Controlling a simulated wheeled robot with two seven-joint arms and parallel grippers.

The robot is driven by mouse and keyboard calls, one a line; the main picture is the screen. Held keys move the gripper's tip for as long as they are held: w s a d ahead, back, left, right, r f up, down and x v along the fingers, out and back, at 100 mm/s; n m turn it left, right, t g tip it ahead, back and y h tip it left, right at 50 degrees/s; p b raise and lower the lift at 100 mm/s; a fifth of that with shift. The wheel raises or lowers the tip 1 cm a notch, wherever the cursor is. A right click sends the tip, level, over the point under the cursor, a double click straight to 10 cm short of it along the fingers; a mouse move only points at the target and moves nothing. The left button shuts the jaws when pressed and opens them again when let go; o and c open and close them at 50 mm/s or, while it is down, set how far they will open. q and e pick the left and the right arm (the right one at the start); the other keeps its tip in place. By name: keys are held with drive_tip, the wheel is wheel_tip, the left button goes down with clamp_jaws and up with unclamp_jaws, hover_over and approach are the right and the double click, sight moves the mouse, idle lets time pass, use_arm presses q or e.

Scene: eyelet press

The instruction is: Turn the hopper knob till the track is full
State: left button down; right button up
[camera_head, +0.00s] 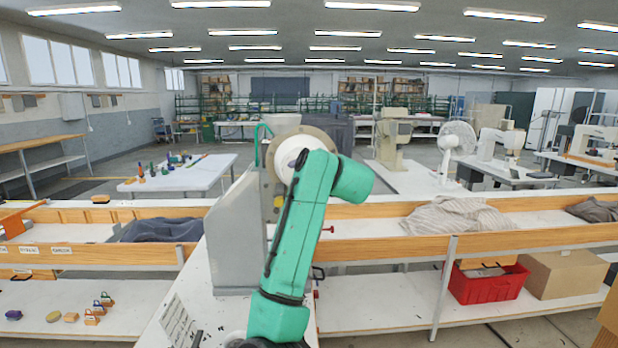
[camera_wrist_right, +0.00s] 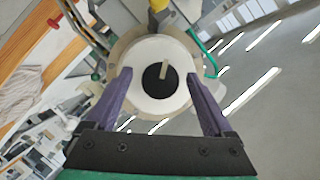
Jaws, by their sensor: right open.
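The hopper shows in the right wrist view as a white round face (camera_wrist_right: 140,104) with a beige rim (camera_wrist_right: 124,48) behind it. A black round knob (camera_wrist_right: 152,84) with a pale bar across it sits at its centre. My right gripper (camera_wrist_right: 157,77) is open, with its purple fingers on either side of the white face. I cannot tell whether they touch it. In the head view, my green right arm covers part of the hopper's beige disc (camera_head: 322,138) and hides the knob. The grey press body (camera_head: 236,240) stands behind the arm. I cannot make out the track or its filling. My left gripper is out of view.
A wooden-edged shelf bench (camera_head: 480,245) crosses behind the press, with a cream cloth (camera_head: 446,216) on it. A red crate (camera_head: 488,284) and a cardboard box (camera_head: 562,274) stand on the lower shelf. A thin green tube (camera_head: 258,140) curves beside the hopper.

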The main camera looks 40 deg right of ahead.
drive_tip(key=b+v, duration=0.5)
drive_tip(key=v, duration=0.9)
drive_tip(key=shift+s, duration=0.25)
